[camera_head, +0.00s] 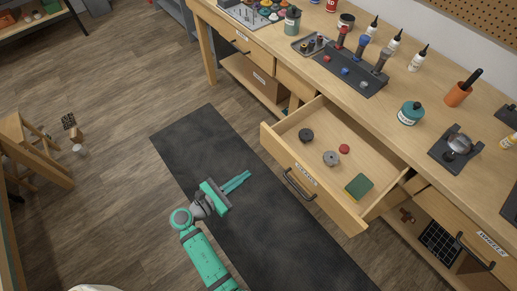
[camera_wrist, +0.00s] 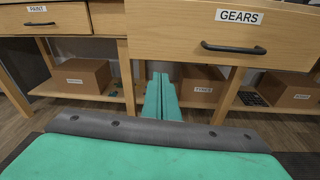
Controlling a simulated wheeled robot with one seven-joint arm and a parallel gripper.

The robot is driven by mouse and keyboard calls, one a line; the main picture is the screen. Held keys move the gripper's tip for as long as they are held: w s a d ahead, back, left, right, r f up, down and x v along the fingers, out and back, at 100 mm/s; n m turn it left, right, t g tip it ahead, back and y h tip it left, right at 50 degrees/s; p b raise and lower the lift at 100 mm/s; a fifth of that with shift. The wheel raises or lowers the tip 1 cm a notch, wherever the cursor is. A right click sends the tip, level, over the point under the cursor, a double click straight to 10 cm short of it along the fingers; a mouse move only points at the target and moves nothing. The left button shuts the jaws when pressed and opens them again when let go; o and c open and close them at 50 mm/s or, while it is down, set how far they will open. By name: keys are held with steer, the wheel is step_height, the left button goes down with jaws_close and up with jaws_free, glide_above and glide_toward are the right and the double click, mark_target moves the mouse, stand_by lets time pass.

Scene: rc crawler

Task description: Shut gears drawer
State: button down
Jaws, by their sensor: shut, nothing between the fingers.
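The gears drawer (camera_head: 322,177) is pulled well out from the workbench in the head view. It holds a few small round parts and a green flat block (camera_head: 358,186). Its front, with the GEARS label and a black handle (camera_head: 298,185), also shows in the wrist view (camera_wrist: 180,38), at the upper right. My gripper (camera_head: 248,175) is teal and shut, with nothing in it. It is in front of the drawer and apart from it, over the dark mat. In the wrist view the shut fingertips (camera_wrist: 162,77) point toward the bench, below and left of the drawer handle.
The wooden workbench (camera_head: 285,75) carries bottles, a tool rack and other parts. The paint drawer (camera_wrist: 55,17) is left of the gears drawer, and the wheels drawer (camera_head: 470,235) is right of it. Boxes stand on the lower shelf. The dark floor mat (camera_head: 195,130) is clear; a wooden stool (camera_head: 30,145) stands left.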

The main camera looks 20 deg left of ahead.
steer(key=a+r+h, duration=0.2)
steer(key=a+r, duration=0.2)
steer(key=r, duration=0.1)
glide_toward(270, 143)
steer(key=shift+t, duration=0.3)
steer(key=x, duration=0.4)
steer(key=f+x, duration=0.1)
steer(key=x, duration=0.1)
steer(key=shift+d, duration=0.2)
steer(key=shift+w, duration=0.1)
